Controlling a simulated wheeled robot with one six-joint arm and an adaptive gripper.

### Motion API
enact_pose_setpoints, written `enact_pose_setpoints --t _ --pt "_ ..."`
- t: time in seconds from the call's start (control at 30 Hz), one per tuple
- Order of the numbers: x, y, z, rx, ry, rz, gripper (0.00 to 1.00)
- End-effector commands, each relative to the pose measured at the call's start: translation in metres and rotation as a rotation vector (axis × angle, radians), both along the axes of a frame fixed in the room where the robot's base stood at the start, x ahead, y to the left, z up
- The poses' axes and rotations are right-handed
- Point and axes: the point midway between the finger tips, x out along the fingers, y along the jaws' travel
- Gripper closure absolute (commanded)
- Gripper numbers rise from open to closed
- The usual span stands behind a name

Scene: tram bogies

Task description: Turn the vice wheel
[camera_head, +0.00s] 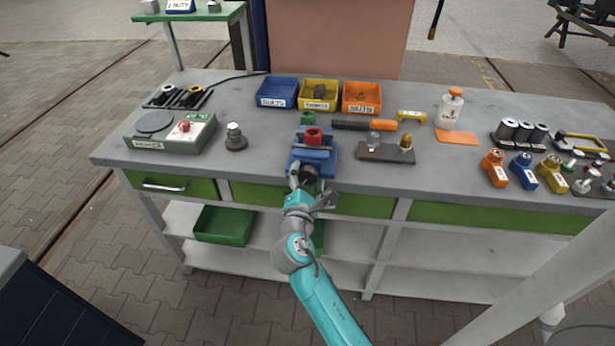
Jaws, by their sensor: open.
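The blue vice (320,157) stands at the front edge of the grey workbench, with a red piece (313,136) in or on its jaws. The dark vice wheel (309,173) is at the front of the vice, facing me. My gripper (311,177) is open at the wheel, with a finger to the left and a finger to the right of it. I cannot tell if the fingers touch the wheel. My gripper and wrist hide the wheel's lower part.
On the workbench (255,188), blue (262,98), yellow (304,99) and orange (345,97) bins stand behind the vice. A green drawer (165,184) is below.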

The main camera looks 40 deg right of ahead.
Motion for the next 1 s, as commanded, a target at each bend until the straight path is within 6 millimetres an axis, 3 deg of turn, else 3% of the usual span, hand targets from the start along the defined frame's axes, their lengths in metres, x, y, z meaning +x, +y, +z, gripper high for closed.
enact_pose_setpoints --t 0.27,0.53,1.0 --pt "0.0009 -0.0012 -0.0002 0.000 0.000 0.000 0.20" --pt "0.0008 -0.0012 -0.0004 0.000 0.000 0.000 0.80" --pt "0.0007 -0.0011 -0.0004 0.058 -0.074 -0.001 0.80"
